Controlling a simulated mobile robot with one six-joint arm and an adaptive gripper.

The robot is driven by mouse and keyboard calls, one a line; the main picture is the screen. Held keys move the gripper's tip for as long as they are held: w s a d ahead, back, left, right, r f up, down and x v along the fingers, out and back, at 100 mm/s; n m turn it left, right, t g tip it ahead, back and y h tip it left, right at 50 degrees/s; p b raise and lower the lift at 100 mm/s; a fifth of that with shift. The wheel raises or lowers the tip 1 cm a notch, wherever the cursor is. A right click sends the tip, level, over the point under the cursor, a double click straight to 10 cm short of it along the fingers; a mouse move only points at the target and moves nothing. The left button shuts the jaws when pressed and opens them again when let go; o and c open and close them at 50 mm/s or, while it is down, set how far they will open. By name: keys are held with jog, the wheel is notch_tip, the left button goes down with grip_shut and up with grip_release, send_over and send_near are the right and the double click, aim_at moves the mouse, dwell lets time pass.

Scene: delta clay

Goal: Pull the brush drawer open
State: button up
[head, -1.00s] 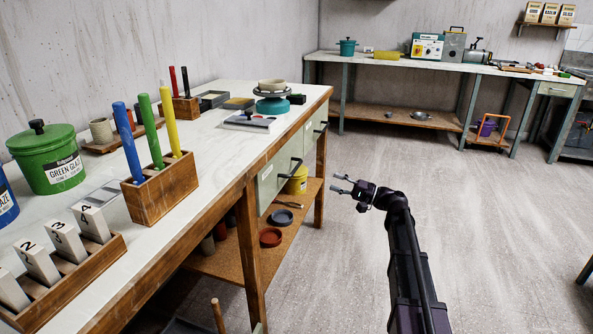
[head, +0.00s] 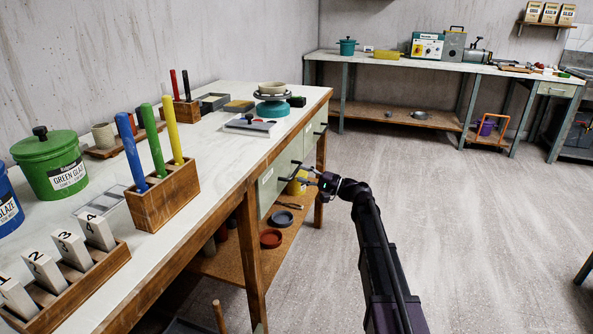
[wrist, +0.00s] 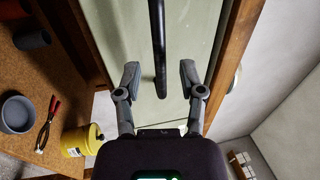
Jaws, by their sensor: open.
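Two pale green drawer fronts sit under the left workbench, a nearer one (head: 268,186) and a farther one (head: 309,142). Their labels are too small to read, so I cannot tell which is the brush drawer. Both look shut. The nearer drawer has a black bar handle (head: 293,169). My gripper (head: 304,176) is open and empty, close to this handle in the head view. In the wrist view, a black handle (wrist: 158,45) stands before a green front (wrist: 115,35). Its lower end lies between my open fingers (wrist: 160,79), with gaps on both sides.
The workbench top (head: 225,150) carries pots, tools and a wooden holder (head: 163,203) with coloured sticks. The lower shelf (head: 240,257) holds a yellow tub (wrist: 75,142), bowls and pliers (wrist: 46,125). The floor (head: 480,230) to the right is clear.

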jog(key=shift+x, duration=1.4)
grip_shut()
